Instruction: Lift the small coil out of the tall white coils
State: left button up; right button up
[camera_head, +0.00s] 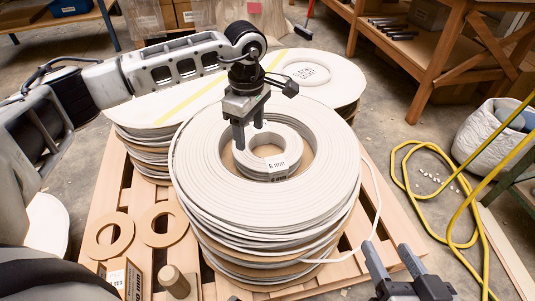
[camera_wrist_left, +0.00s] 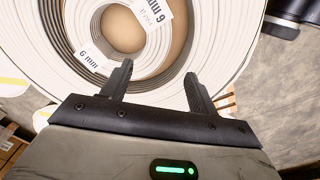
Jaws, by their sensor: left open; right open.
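The small coil (camera_head: 294,148) is a white ring with a "6 mm" label. It lies inside the wide centre opening of the tall white coils (camera_head: 330,185), with a gap around part of it. The tall coils are stacked on a wooden pallet. My left gripper (camera_head: 249,137) is open, pointing down over the left rear side of the small coil. In the left wrist view, its two fingers (camera_wrist_left: 158,85) are apart with white coil windings beyond them; contact cannot be told. My right gripper (camera_head: 388,255) is open and empty at the lower right, away from the coils.
Another white coil stack (camera_head: 340,92) stands close behind. Cardboard rings (camera_head: 109,235), a wooden peg (camera_head: 174,281) and a small box (camera_head: 120,278) lie at the front left. A yellow hose (camera_head: 406,185) and a white basket (camera_head: 478,139) are at the right.

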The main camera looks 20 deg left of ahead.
aim_at(253, 160)
pick_arm(q)
notch_tip(253, 160, down, 6)
jog(key=shift+f+b, duration=0.2)
jog(key=shift+b, duration=0.5)
jog(key=f, duration=0.1)
jog(key=f+b, duration=0.1)
jog(key=f, duration=0.1)
jog(key=f+b, duration=0.1)
jog(key=f, duration=0.1)
jog(key=shift+w, duration=0.3)
jog(key=shift+f, duration=0.1)
grip_shut()
jog(key=shift+w+r, duration=0.1)
jog(key=shift+r, duration=0.1)
pick_arm(e)
jog(key=shift+w+a+r+m+t+y, duration=0.25)
jog(key=shift+a+r+m+t+y, duration=0.25)
jog(key=shift+a+r+m+y, duration=0.15)
